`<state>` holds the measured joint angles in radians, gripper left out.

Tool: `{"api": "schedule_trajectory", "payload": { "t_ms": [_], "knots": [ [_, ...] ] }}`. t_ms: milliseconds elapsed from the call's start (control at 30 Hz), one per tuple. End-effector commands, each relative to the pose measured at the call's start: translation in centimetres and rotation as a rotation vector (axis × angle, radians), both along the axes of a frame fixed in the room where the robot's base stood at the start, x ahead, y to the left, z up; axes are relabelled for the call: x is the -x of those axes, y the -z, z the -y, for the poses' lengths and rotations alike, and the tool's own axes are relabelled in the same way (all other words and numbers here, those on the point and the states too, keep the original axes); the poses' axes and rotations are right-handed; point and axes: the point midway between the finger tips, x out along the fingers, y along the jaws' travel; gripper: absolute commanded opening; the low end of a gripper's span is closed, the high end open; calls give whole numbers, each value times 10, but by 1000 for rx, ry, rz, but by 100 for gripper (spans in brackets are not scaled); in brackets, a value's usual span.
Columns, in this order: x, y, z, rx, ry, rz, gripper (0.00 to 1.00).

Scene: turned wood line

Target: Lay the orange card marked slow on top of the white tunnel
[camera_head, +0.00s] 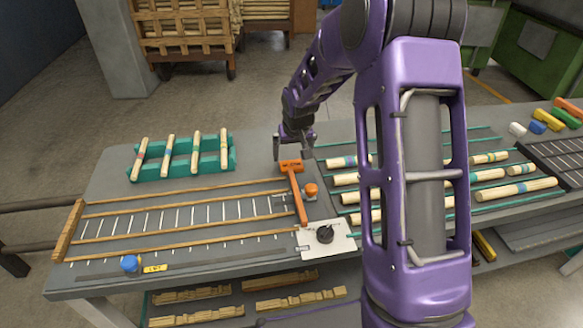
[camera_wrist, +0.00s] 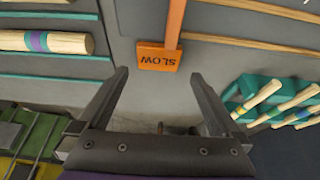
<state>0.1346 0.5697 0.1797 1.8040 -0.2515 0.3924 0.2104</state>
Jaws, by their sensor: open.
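The orange card marked slow (camera_wrist: 158,58) lies on the grey table in the wrist view, its lettering upside down, against the end of an orange bar (camera_wrist: 174,18). In the head view the card (camera_head: 291,166) is at the far end of that bar. My gripper (camera_wrist: 160,75) is open and empty, with its fingertips just short of the card, one to each side. In the head view my gripper (camera_head: 293,146) is just behind the card. A small white block (camera_head: 517,129), perhaps the white tunnel, is at the far right; its shape is too small to tell.
A green rack (camera_head: 182,172) with several striped sticks stands left of my gripper. Striped wooden rods (camera_head: 488,175) lie between green rails on the right. Blue (camera_head: 537,127) and other coloured blocks sit beside the white one. A white plate (camera_head: 340,243) with a black knob is at the front.

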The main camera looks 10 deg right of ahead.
Motion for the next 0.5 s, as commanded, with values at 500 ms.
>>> {"api": "schedule_trajectory", "payload": {
  "t_ms": [500],
  "knots": [
    [-18, 52, 2, 0, 1, -1, 100]
  ]
}}
